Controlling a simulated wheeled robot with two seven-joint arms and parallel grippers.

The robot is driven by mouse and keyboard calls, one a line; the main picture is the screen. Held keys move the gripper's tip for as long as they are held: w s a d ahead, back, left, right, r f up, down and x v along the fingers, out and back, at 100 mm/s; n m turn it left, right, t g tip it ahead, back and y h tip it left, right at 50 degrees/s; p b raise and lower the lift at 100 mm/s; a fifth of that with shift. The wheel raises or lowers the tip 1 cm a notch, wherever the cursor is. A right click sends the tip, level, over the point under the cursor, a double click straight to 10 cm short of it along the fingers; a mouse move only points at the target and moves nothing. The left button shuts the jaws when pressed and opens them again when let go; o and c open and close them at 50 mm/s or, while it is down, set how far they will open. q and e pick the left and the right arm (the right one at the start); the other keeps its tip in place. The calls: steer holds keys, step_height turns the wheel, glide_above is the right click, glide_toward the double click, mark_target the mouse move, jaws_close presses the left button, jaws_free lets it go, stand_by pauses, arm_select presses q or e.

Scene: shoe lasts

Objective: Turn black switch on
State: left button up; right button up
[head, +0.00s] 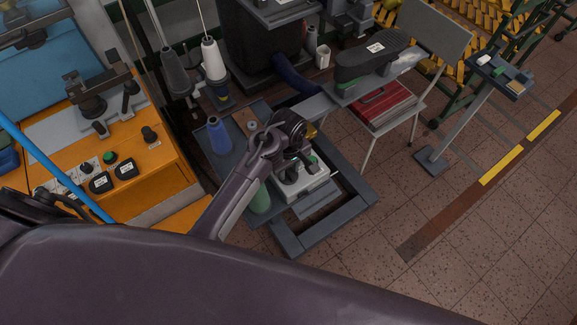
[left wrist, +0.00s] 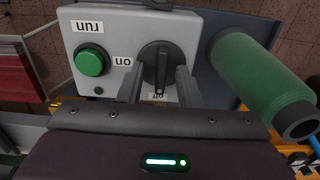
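A light grey control box (left wrist: 100,30) fills the upper middle of the left wrist view, seen upside down. It carries the black rotary switch (left wrist: 157,62), a round green button (left wrist: 91,61) and a "run" label. An "on" label (left wrist: 122,61) sits left of the switch, and another label below it is partly hidden. The switch's handle points up and down in this view. My left gripper (left wrist: 159,72) is open, with one finger on each side of the handle and gaps visible. In the head view my left gripper (head: 291,172) is over the box (head: 309,187) and hides the switch.
A green spool (left wrist: 262,78) stands close beside the box. A blue spool (head: 218,136) is on the same dark bench (head: 320,222).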

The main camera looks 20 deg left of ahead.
arm_select(q)
steer(key=shift+s, duration=0.1)
steer(key=c, duration=0.4)
jaws_close()
arm_select(e)
steer(key=shift+s, duration=0.7)
